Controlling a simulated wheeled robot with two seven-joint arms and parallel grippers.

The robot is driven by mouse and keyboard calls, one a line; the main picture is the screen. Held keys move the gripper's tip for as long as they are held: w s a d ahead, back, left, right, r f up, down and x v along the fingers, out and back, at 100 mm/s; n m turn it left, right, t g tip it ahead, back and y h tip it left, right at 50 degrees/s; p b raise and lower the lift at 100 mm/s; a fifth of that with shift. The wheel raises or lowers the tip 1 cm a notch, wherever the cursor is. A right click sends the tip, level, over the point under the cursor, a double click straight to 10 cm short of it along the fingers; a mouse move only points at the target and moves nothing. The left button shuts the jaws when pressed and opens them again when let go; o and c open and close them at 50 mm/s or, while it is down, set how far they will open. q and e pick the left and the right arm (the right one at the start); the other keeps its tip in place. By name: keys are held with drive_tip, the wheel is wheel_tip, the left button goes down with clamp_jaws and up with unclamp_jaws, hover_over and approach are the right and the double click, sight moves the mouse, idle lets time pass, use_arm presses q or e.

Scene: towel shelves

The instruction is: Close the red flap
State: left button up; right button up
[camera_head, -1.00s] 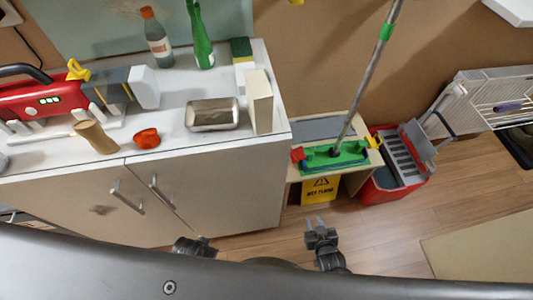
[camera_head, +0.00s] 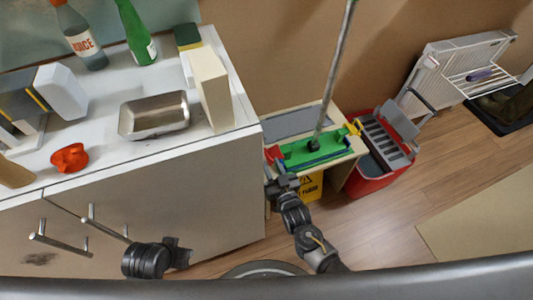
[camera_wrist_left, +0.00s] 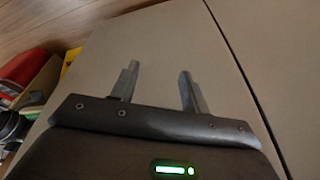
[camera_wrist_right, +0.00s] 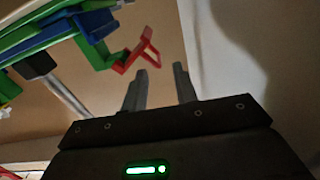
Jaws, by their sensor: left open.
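The red flap (camera_head: 272,153) is at the left end of the green mop head (camera_head: 315,152), which sits on a small wooden stand. In the right wrist view the red flap (camera_wrist_right: 137,52) sticks out at an angle from the blue and green mop head (camera_wrist_right: 85,35). My right gripper (camera_head: 277,183) is just below the flap in the head view. Its fingers (camera_wrist_right: 159,83) are apart and empty, with the flap just beyond them, not between them. My left gripper (camera_head: 182,256) is low before the white cabinet; its fingers (camera_wrist_left: 157,84) are open and empty.
The white cabinet (camera_head: 170,200) stands left of the stand, close to my right gripper. A yellow flap (camera_head: 353,129) is on the mop's other end. A grey pole (camera_head: 335,75) rises from the mop. A red bucket (camera_head: 375,178) is on the right. Open floor lies further right.

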sight(266, 152)
use_arm(q)
drive_tip(key=shift+b+v, duration=0.4)
drive_tip(key=shift+v, duration=0.8)
use_arm(e)
drive_tip(key=x, duration=0.6)
use_arm(q)
drive_tip(key=shift+a, duration=0.1)
